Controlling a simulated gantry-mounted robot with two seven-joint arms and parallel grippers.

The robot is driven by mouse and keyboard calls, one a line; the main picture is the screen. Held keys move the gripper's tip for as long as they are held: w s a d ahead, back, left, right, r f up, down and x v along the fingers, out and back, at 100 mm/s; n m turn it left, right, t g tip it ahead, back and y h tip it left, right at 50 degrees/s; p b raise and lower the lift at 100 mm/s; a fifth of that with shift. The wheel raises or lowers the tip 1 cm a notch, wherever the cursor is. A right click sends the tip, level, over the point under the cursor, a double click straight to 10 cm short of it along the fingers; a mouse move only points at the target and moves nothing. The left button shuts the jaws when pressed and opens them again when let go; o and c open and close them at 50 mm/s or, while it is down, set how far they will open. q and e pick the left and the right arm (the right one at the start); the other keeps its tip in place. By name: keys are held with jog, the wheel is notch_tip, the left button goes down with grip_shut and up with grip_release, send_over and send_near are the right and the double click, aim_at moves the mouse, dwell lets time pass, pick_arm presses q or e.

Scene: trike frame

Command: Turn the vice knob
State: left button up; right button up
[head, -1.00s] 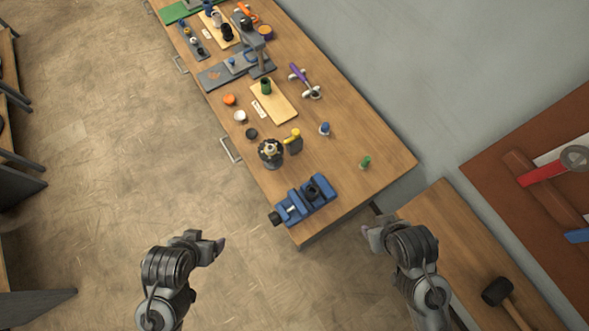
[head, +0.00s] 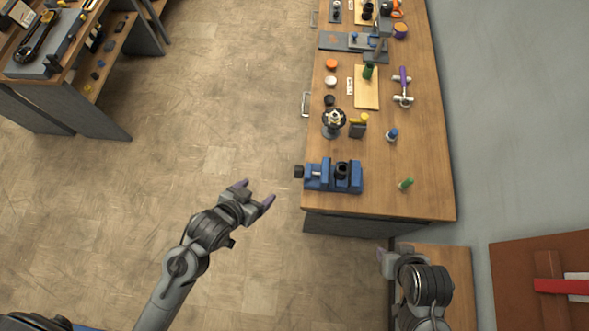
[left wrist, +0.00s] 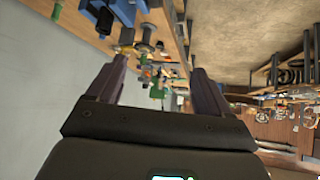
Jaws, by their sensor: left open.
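The blue vice (head: 345,178) sits on the near left corner of the wooden bench. Its dark knob (head: 299,171) sticks out past the bench's left edge. My left gripper (head: 254,193) is open and empty, left of the knob and slightly lower in the picture, apart from it. In the left wrist view, my left fingers (left wrist: 158,75) stand spread with nothing held between them. A blue part, apparently of the vice (left wrist: 118,9), shows at the top edge there. My right gripper (head: 385,262) is below the bench's near end in the head view; its jaws are unclear.
A second workbench (head: 40,108) stands at the far left. The floor (head: 200,150) between the benches is clear.

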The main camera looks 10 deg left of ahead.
pick_arm(q)
jog(key=w+d+f+m+t+h+b, duration=0.2)
jog(key=d+f+m+h+b, duration=0.35)
jog(key=d, duration=0.65)
jog(key=m+g+h+b, duration=0.8)
jog(key=h+b, duration=0.2)
jog(key=b, duration=1.5)
send_near(296, 172)
notch_tip(296, 172, down, 2)
jog(key=shift+y, duration=0.25)
jog(key=shift+w+d+f+p, duration=0.1)
jog(key=shift+w+d+p, duration=0.2)
jog(key=shift+d, duration=1.3)
jog(key=shift+w+d+r+p, duration=0.15)
jog(key=shift+w+d, duration=0.3)
jog(key=shift+d, duration=1.2)
jog(key=shift+w+d+f+p, duration=0.15)
jog(key=shift+w+d+p, duration=0.15)
jog(key=shift+d, duration=1.3)
